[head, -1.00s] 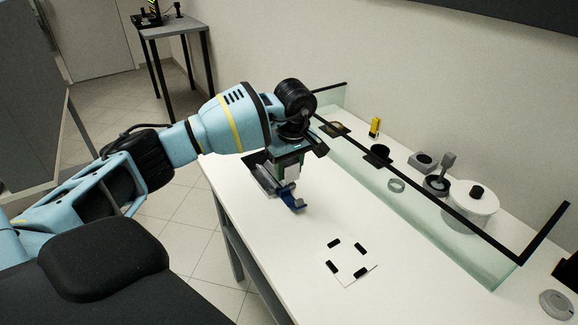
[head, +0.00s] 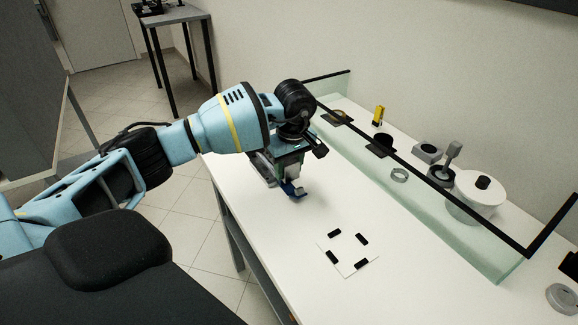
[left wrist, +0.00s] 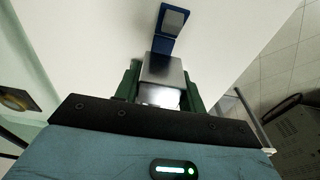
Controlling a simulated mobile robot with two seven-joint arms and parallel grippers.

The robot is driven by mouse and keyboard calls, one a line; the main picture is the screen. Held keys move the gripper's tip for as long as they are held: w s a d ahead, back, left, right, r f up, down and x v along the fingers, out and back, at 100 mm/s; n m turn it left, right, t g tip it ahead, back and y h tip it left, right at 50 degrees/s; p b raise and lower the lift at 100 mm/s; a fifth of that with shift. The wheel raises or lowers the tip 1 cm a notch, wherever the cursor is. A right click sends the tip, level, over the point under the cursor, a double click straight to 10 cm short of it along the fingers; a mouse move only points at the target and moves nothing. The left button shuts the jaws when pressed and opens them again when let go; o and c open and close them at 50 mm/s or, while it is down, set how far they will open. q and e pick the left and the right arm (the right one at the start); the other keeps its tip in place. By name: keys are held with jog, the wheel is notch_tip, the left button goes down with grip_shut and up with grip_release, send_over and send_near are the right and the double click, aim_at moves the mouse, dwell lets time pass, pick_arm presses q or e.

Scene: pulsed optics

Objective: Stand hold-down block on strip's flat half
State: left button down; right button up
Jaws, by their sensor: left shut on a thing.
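My left gripper (left wrist: 158,92) has green fingers shut on a grey metal block (left wrist: 162,70), which I take to be the hold-down block. In the head view the left gripper (head: 285,172) is low over the table's far left part; its wrist hides most of the block. A blue strip (left wrist: 163,44) lies just beyond the block in the wrist view, with a grey rectangular piece (left wrist: 174,20) at its far end. The strip also shows in the head view (head: 293,190). The block covers the strip's near end from view, and I cannot tell whether they touch. My right gripper is out of view.
The white table (head: 255,215) is clear around a marked square with black corner pieces (head: 334,257). A glass screen with a black rim (head: 430,180) runs along the right. Behind it stand a white round container (head: 480,198), a yellow item (head: 378,115) and grey parts.

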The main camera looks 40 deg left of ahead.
aim_at(289, 178)
pick_arm(q)
jog(key=shift+f, duration=0.5)
jog(key=shift+f+b, duration=0.35)
jog(key=shift+f, duration=0.6)
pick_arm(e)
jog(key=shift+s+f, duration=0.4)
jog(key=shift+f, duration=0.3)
pick_arm(q)
jog(key=shift+f, duration=0.35)
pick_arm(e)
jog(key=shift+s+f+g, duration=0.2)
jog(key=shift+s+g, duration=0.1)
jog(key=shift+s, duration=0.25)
pick_arm(q)
jog(key=c, duration=0.8)
grip_release()
jog(key=shift+o, duration=0.2)
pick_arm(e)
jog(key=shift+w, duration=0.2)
pick_arm(q)
jog(key=shift+f, duration=0.1)
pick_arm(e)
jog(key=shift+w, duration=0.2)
